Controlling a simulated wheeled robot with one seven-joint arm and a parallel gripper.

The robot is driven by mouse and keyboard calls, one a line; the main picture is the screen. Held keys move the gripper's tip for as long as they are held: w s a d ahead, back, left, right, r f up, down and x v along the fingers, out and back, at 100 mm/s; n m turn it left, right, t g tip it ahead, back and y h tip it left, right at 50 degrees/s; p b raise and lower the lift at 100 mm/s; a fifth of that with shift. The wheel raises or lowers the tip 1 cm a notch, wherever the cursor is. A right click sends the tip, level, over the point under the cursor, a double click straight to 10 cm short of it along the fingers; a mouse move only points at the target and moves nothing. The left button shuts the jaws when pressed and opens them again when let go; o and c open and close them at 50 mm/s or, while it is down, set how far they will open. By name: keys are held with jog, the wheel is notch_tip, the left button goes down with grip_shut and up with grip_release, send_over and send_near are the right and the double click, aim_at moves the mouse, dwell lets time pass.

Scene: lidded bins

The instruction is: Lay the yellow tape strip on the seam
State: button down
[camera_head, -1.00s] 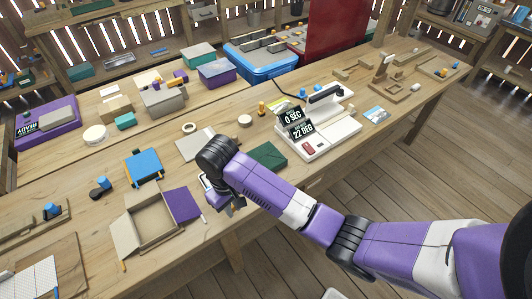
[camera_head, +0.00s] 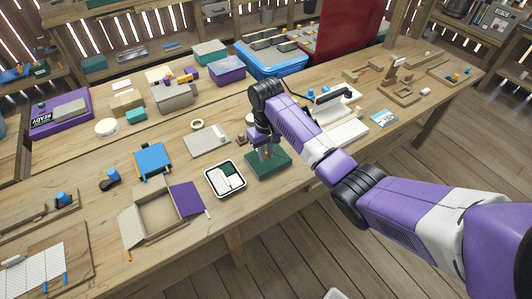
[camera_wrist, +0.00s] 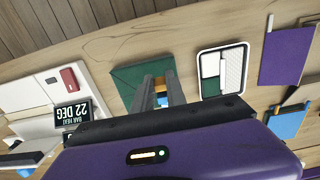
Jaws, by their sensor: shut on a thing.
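My gripper (camera_head: 268,154) points down over a green flat piece (camera_head: 280,165) on the bench. In the wrist view my gripper (camera_wrist: 161,97) is shut on a small yellow-orange piece (camera_wrist: 160,88), which looks like the yellow tape strip; a bit of blue shows beside it. In the wrist view the green piece (camera_wrist: 128,75) lies beyond the fingers, which cover part of it. A seam on it is not clear, and I cannot tell whether the strip touches it.
A white tray (camera_head: 209,182) with green and white contents lies left of the green piece. An open cardboard box (camera_head: 152,238) with a purple flap is further left. A white device with a display (camera_wrist: 72,112) stands on the other side. A grey board (camera_head: 206,141) lies behind.

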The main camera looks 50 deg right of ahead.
aim_at(266, 172)
jog(key=shift+f+b, duration=1.65)
jog(key=shift+f, duration=1.25)
jog(key=shift+f+p, duration=0.35)
jog(key=shift+f, duration=0.15)
dwell(0.9)
jog(key=c, duration=1.3)
grip_release()
jog(key=shift+r+b, duration=0.4)
jog(key=shift+r, duration=3.5)
